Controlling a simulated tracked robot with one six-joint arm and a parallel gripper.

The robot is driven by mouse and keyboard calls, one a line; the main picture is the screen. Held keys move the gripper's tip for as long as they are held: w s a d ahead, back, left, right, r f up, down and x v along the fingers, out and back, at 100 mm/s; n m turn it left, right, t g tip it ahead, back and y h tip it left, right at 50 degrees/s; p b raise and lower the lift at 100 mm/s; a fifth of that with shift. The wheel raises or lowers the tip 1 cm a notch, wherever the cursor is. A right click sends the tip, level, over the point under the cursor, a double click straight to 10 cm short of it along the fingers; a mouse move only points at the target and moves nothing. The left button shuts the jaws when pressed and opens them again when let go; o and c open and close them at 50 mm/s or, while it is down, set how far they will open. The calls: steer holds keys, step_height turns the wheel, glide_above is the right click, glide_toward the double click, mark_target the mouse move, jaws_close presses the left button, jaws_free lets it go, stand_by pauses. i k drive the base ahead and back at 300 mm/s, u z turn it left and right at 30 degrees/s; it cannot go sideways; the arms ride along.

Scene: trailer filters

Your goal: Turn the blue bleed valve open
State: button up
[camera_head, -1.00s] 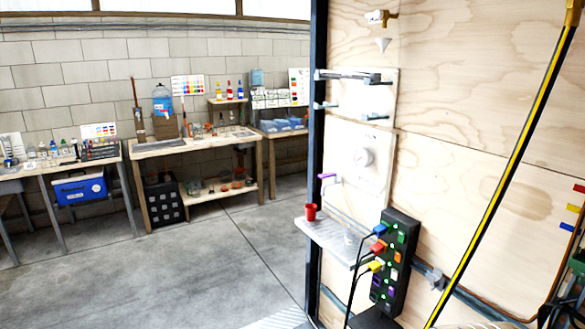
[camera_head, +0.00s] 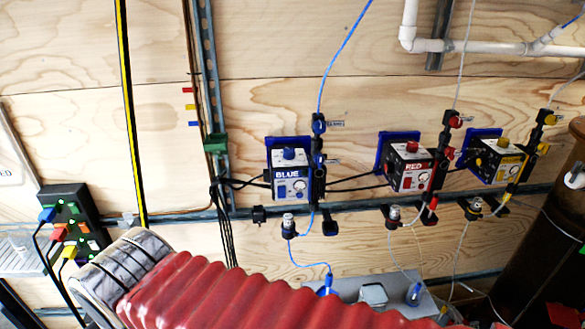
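A box labelled BLUE (camera_head: 289,172) with a blue knob on top is mounted on the plywood wall, left of centre. Beside its right side stands a black fitting with a blue handle (camera_head: 319,124) at its upper end, on a blue line (camera_head: 343,52) that runs up the wall. Small tags stick out right of this fitting. Which part is the bleed valve, and whether it is open, I cannot tell. My gripper is not in view.
Similar boxes labelled RED (camera_head: 411,168) and yellow-marked (camera_head: 496,160) hang to the right. A green-lit black connector block (camera_head: 72,222) is at the left. A ribbed red sleeve (camera_head: 230,290) fills the lower foreground. A dark brown barrel-like object (camera_head: 550,228) stands at the right.

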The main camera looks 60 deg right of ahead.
mark_target(319, 158)
steer(key=z, duration=2.1)
